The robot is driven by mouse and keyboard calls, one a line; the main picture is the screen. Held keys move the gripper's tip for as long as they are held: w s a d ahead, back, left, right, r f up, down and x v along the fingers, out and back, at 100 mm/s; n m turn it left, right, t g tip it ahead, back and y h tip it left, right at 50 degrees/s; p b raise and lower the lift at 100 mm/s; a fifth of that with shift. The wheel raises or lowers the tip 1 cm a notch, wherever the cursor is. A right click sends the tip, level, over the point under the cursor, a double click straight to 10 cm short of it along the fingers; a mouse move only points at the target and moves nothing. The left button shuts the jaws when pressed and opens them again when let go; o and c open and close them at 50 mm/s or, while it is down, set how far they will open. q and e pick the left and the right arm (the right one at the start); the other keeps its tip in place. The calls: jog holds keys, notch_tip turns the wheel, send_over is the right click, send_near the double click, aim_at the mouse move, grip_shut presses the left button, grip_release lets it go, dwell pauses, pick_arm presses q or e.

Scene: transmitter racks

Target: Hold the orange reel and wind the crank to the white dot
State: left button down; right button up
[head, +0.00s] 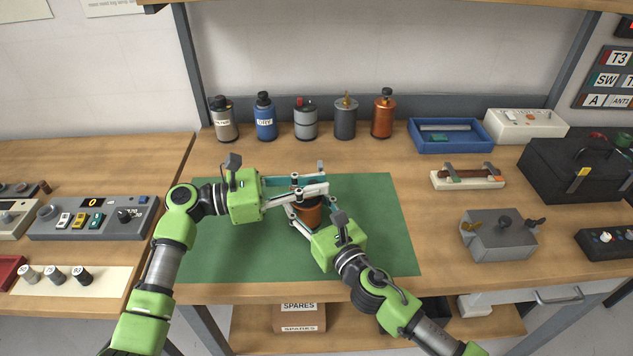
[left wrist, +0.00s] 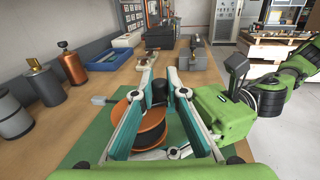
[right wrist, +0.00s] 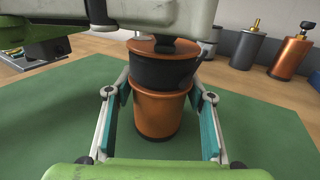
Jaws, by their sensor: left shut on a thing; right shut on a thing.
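The orange reel (head: 310,214) stands upright on the green mat (head: 379,240), with a black band around its upper part in the right wrist view (right wrist: 158,115). My right gripper (right wrist: 162,98) is shut on the reel, one finger on each side. My left gripper (head: 322,187) reaches across above the reel from the left. It is shut on the dark upright crank knob (left wrist: 159,92) over the reel's orange top (left wrist: 138,125). The left gripper hides part of the reel's top in the head view. I cannot make out the white dot clearly.
Several canisters, including a blue one (head: 265,117) and an orange one (head: 383,114), stand along the back. A blue tray (head: 451,148) and a grey box (head: 498,236) are to the right. A switch panel (head: 94,217) is at the left. The mat around the reel is clear.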

pick_arm(q)
jog(key=m+g, duration=0.1)
jog(key=g, duration=0.1)
jog(key=m+g, duration=0.2)
jog(key=shift+a+f+g, duration=0.1)
jog(key=shift+a+g, duration=0.2)
jog(key=shift+a, duration=0.1)
jog(key=shift+w+a+f+m+g, duration=0.1)
jog(key=shift+a+m+g, duration=0.1)
jog(key=shift+m+g, duration=0.45)
jog(key=shift+a+m+g, duration=0.2)
jog(key=shift+m+g, duration=0.05)
jog(key=shift+g, duration=0.7)
jog(key=shift+m+g, duration=0.4)
jog(key=shift+s, duration=0.2)
jog(key=c, duration=2)
grip_release()
jog(key=shift+r, duration=0.2)
notch_tip(320, 180, up, 10)
jog(key=shift+f, duration=0.1)
